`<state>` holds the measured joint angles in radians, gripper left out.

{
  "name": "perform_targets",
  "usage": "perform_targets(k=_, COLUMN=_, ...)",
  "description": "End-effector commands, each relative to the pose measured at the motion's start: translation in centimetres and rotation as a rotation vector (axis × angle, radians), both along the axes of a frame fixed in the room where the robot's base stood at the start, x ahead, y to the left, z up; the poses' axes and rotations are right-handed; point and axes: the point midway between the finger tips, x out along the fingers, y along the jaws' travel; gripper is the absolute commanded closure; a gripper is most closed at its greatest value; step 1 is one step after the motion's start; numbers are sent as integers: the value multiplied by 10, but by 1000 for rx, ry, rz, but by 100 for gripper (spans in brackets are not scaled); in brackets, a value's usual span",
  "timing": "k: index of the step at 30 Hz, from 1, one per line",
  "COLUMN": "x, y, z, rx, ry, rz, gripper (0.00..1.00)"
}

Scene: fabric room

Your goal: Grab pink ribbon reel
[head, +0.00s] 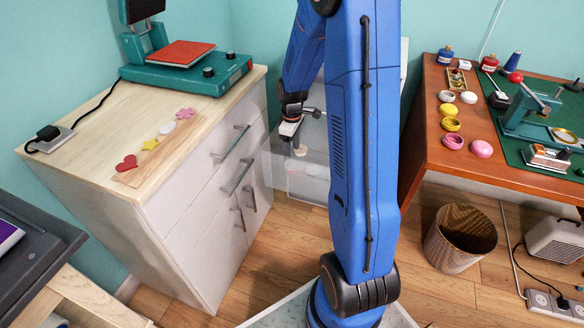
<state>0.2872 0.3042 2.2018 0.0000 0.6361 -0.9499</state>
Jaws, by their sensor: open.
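My gripper (296,138) points down beside the white cabinet, over a clear, see-through drawer (276,172). The drawer sticks out from a pale unit that my arm mostly hides. A small pale round thing (300,152) shows just under the fingertips; I cannot tell whether they touch it. Faint pinkish shapes (313,170) show through the drawer's clear wall. I cannot tell for sure which of these is the pink ribbon reel. My gripper is open, and I see nothing held in it.
The white cabinet (190,215) stands close on the left, with a teal press (185,70) and felt shapes on top. A brown table (425,90) with spools and small pots is on the right. A wicker basket (460,240) stands on the floor.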

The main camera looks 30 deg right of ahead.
Motion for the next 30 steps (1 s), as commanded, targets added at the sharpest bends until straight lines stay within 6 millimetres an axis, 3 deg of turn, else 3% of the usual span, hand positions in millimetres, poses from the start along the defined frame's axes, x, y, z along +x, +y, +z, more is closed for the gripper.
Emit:
perform_targets(k=3, x=0, y=0, z=-13, rx=0, ry=1, rz=0, gripper=32)
perform_targets(k=13, x=2, y=-1, z=-30, rx=1, ry=2, rz=0, gripper=32)
perform_targets(k=22, x=6, y=-4, z=-66, rx=0, ry=3, rz=0, gripper=32)
perform_targets(k=30, x=7, y=-4, z=-70, rx=0, ry=-1, rz=0, gripper=32)
